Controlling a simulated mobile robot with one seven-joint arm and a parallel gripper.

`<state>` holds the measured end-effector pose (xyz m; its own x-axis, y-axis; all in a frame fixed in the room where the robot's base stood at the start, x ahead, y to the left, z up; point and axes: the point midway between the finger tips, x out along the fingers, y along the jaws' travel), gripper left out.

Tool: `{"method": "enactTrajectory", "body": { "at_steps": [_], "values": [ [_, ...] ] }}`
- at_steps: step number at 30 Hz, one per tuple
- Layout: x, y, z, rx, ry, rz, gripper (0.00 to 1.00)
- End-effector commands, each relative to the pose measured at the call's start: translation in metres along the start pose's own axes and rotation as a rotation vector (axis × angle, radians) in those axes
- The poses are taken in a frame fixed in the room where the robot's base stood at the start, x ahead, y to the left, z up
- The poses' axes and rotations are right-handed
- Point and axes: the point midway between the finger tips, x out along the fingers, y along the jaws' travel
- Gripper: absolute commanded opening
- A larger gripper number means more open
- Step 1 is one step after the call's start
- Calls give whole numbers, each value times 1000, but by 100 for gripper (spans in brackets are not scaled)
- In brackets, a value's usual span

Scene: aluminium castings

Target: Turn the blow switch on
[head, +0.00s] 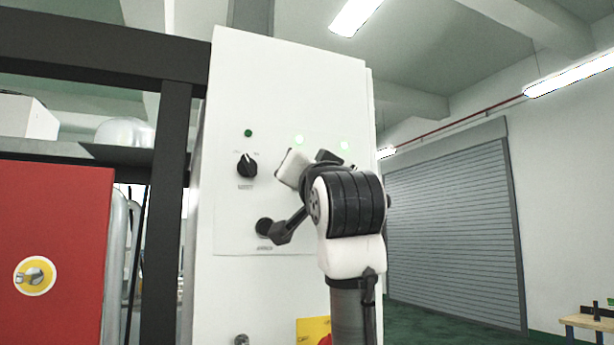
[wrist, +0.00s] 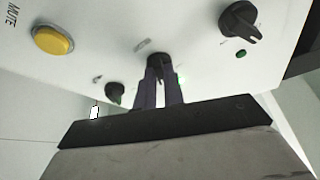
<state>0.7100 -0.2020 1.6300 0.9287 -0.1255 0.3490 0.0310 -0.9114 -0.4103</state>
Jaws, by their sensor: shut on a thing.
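In the wrist view, my gripper (wrist: 159,70) is at the white panel, its two dark fingers shut on a black rotary switch (wrist: 157,58) in the middle of the switch row. The fingers cover most of this switch, so its pointer angle is hard to tell. Its label is too small to read, so I cannot confirm it is the blow switch. In the head view, my arm hides this switch and the fingertips. A green light glows beside the right finger in the wrist view.
A black switch (head: 247,165) sits left of my arm under a dark green lamp (head: 248,133). Two lamps (head: 298,138) (head: 344,145) glow. A yellow button (wrist: 52,40) marked MUTE and another dark knob (wrist: 115,90) are near my gripper. A red cabinet (head: 60,215) stands left.

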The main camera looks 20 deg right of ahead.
Motion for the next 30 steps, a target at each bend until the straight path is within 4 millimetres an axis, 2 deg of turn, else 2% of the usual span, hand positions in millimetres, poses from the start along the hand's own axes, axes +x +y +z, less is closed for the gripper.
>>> {"method": "enactTrajectory", "body": {
  "at_steps": [9, 24, 25, 29, 30],
  "values": [
    [1, -3, -2, 94, 3, 36, 0],
    [1, -3, -2, 108, 4, 42, 0],
    [1, -3, -2, 108, 3, 42, 14],
    [1, -2, -1, 108, 2, 43, 31],
    [1, -2, -1, 108, 2, 43, 32]
  ]
}}
